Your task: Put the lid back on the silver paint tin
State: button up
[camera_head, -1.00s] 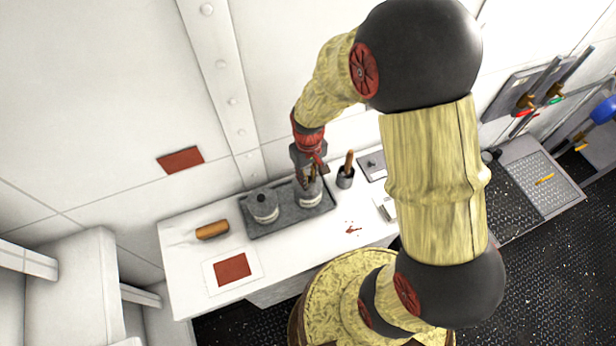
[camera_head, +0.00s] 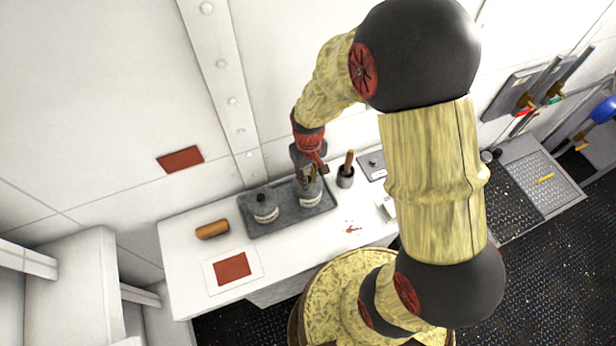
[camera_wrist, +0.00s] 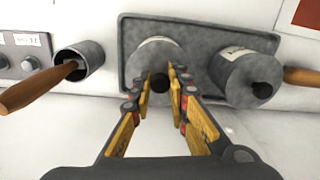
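Two grey metallic tins with pale labels stand on a dark grey tray (camera_head: 329,206). One tin (camera_head: 310,197) is directly below my gripper (camera_head: 309,180); in the wrist view that tin (camera_wrist: 154,52) is partly hidden by the fingers. A black knob (camera_wrist: 160,83) shows between the two fingertips, with little or no gap at its sides. I cannot tell whether the fingers press on it, or whether its lid is seated on the tin. The other tin (camera_head: 265,212) has a dark knob on top and also shows in the wrist view (camera_wrist: 243,73). I cannot tell which tin counts as silver.
A dark cup (camera_head: 345,178) with a wooden-handled tool stands right of the tray. A brown roller-like object (camera_head: 212,230) and a red sample card (camera_head: 233,269) lie to the left. Red marks (camera_head: 353,228) are on the white counter in front. The wall is close behind.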

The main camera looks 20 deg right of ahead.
jog(key=o, duration=0.5)
jog(key=shift+o, duration=0.8)
jog(key=o, duration=0.4)
jog(key=shift+c, duration=0.2)
jog(key=shift+r, duration=0.1)
jog(key=shift+r+p, duration=2.5)
jog(key=shift+r, duration=0.95)
jog(key=shift+c, duration=0.6)
grip_shut()
